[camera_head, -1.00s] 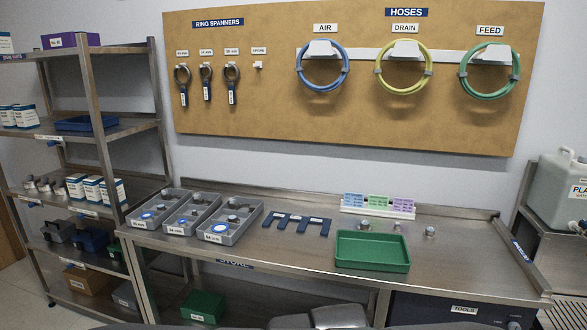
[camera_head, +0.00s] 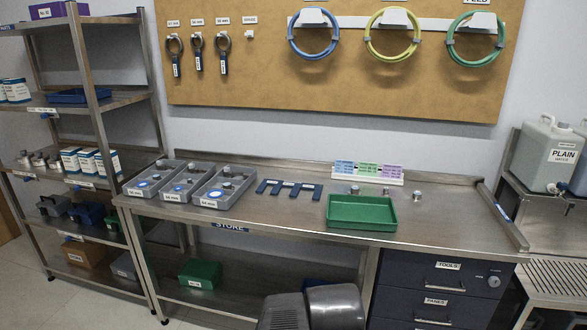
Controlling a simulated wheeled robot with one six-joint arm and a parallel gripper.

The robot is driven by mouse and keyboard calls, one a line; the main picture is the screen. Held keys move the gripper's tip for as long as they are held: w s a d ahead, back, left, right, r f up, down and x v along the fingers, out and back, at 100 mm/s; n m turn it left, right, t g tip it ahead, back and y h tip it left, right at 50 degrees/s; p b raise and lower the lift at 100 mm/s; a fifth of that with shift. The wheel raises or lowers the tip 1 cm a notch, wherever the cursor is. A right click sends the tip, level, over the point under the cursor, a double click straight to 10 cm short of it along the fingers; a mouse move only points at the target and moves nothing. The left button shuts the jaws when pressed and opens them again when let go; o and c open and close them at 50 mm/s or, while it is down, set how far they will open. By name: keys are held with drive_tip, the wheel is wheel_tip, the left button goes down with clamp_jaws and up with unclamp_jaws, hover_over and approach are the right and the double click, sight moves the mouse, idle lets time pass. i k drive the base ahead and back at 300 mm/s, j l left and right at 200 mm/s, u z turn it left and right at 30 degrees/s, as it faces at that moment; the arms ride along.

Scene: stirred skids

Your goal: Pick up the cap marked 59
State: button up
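No mark reading 59 is legible on any cap. Small grey metal cap-like pieces stand on the bench behind the green tray (camera_head: 362,226): one at the left (camera_head: 355,190), one in the middle (camera_head: 385,191) and one to the right (camera_head: 417,196). More small round grey pieces lie in the grey bins (camera_head: 208,203) on the bench's left, and some stand on the left rack's shelf (camera_head: 38,160). Dark grey parts, likely of my arm, show at the bottom edge, low in front of the bench. My gripper's fingers are not in view.
The steel bench (camera_head: 270,222) has free room between the blue slotted rack (camera_head: 289,189) and the tray. A drawer unit (camera_head: 437,290) stands under its right end. A white container (camera_head: 548,155) stands at the right. Hoses hang above.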

sight(355, 190)
drive_tip(key=i+l+u, duration=0.3)
drive_tip(key=i+l, duration=0.2)
drive_tip(key=i+l+u, duration=0.15)
drive_tip(key=l, duration=0.3)
drive_tip(key=i+l+u, duration=0.15)
drive_tip(key=i+l, duration=0.15)
drive_tip(key=i+l+u, duration=0.15)
drive_tip(key=l, duration=0.35)
